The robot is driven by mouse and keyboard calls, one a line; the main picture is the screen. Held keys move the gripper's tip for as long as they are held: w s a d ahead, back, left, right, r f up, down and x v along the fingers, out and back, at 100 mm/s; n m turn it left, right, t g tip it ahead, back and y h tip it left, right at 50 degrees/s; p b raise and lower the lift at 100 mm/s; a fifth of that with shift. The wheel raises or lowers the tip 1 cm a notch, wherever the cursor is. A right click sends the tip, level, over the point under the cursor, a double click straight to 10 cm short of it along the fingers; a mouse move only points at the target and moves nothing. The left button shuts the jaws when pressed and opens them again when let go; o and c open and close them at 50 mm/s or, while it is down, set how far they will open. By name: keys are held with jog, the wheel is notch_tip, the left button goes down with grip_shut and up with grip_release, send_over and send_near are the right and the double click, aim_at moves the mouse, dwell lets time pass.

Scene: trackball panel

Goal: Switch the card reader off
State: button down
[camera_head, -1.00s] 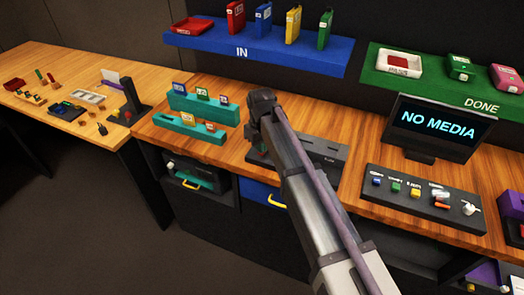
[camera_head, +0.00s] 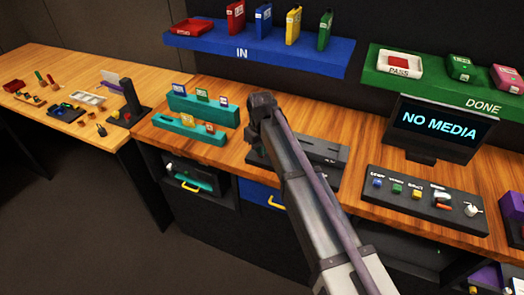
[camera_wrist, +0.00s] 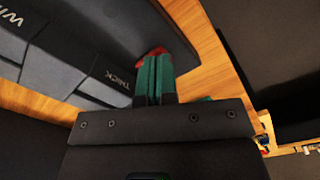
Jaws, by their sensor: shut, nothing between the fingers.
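The card reader (camera_head: 322,151) is a dark grey box on the wooden desk, partly hidden behind my arm in the head view. In the wrist view its sloped grey body (camera_wrist: 85,50) fills the upper left, with white lettering that includes "THICK". A small red part (camera_wrist: 152,53), which looks like a switch, shows at the reader's near end, partly covered by my fingertips. My gripper (camera_wrist: 157,62) has green fingers, shut together and empty, with their tips at or against the red part. I cannot tell whether they touch it. My arm hides the fingertips in the head view.
A monitor (camera_head: 436,128) reading "NO MEDIA" stands to the right, behind a control panel (camera_head: 424,203) with several coloured knobs. Teal card racks (camera_head: 190,129) stand left of my arm. A blue "IN" shelf (camera_head: 258,48) and a green "DONE" shelf (camera_head: 430,85) are above.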

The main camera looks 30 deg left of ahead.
notch_tip(320, 180, up, 7)
jog(key=p, duration=0.6)
jog(key=shift+f, duration=0.1)
jog(key=s+d+m, duration=0.2)
jog(key=d+m, duration=0.2)
jog(key=d, duration=1.4)
jog(key=s+d+m, duration=0.2)
jog(key=d+m, duration=0.3)
jog(key=d, duration=1.3)
jog(key=s+d+m, duration=0.3)
jog(key=d+m, duration=0.1)
jog(key=d, duration=1.3)
jog(key=shift+d+m, duration=0.4)
